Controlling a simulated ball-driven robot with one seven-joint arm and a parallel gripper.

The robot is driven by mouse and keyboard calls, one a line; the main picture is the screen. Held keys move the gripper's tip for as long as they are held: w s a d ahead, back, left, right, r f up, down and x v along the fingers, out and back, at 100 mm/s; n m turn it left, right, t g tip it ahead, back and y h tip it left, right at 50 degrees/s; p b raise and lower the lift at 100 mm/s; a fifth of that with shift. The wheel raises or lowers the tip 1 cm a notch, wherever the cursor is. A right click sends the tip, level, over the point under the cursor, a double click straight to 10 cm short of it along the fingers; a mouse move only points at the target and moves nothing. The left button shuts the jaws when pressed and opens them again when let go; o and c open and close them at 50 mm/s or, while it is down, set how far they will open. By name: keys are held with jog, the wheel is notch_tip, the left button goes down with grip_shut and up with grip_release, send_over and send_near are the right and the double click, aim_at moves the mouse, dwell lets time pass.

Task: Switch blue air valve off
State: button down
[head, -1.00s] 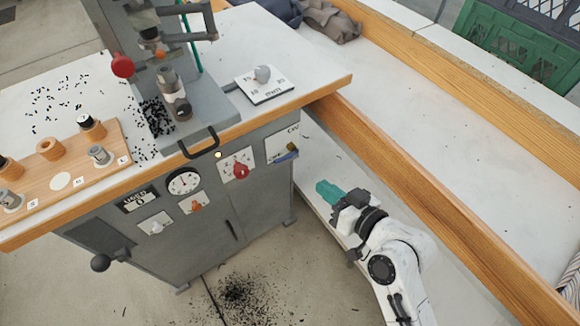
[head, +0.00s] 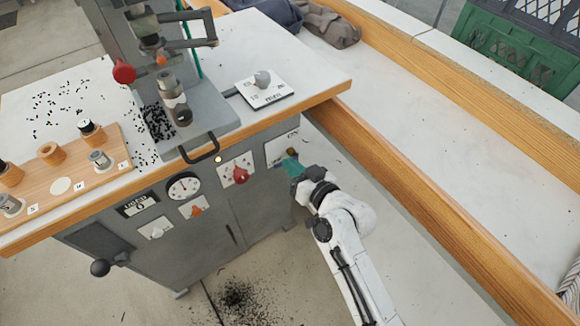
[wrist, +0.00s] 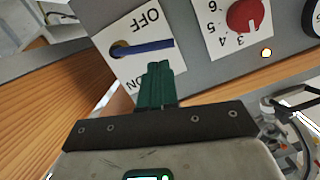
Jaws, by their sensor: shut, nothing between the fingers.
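The blue air valve is a blue lever (wrist: 145,47) on a white plate (wrist: 118,65) marked OFF and ON. In the wrist view the lever lies roughly crosswise between the two words, its brass pivot at the left end. In the head view the plate (head: 283,146) is on the cabinet front's right end, and my gripper hides most of the lever. My gripper (wrist: 158,68) has its green fingers shut and empty. It also shows in the head view (head: 291,162). The fingertips are right by the lever's lower side in the wrist view; I cannot tell if they touch.
A red knob (head: 241,175) on a numbered dial is left of the valve, with an orange switch (head: 196,211) and a round gauge (head: 184,186) farther left. The wooden table edge (head: 300,106) overhangs above. A wooden rail (head: 400,190) runs close to the right.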

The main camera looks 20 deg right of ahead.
jog(key=shift+w+a+f, duration=0.25)
jog(key=shift+w+f, duration=0.05)
jog(key=shift+f, duration=0.25)
jog(key=shift+s+a+f+n+b, duration=0.15)
jog(key=shift+a+f+n+b, duration=0.25)
jog(key=shift+f+n+b, duration=0.55)
jog(key=shift+r, duration=0.3)
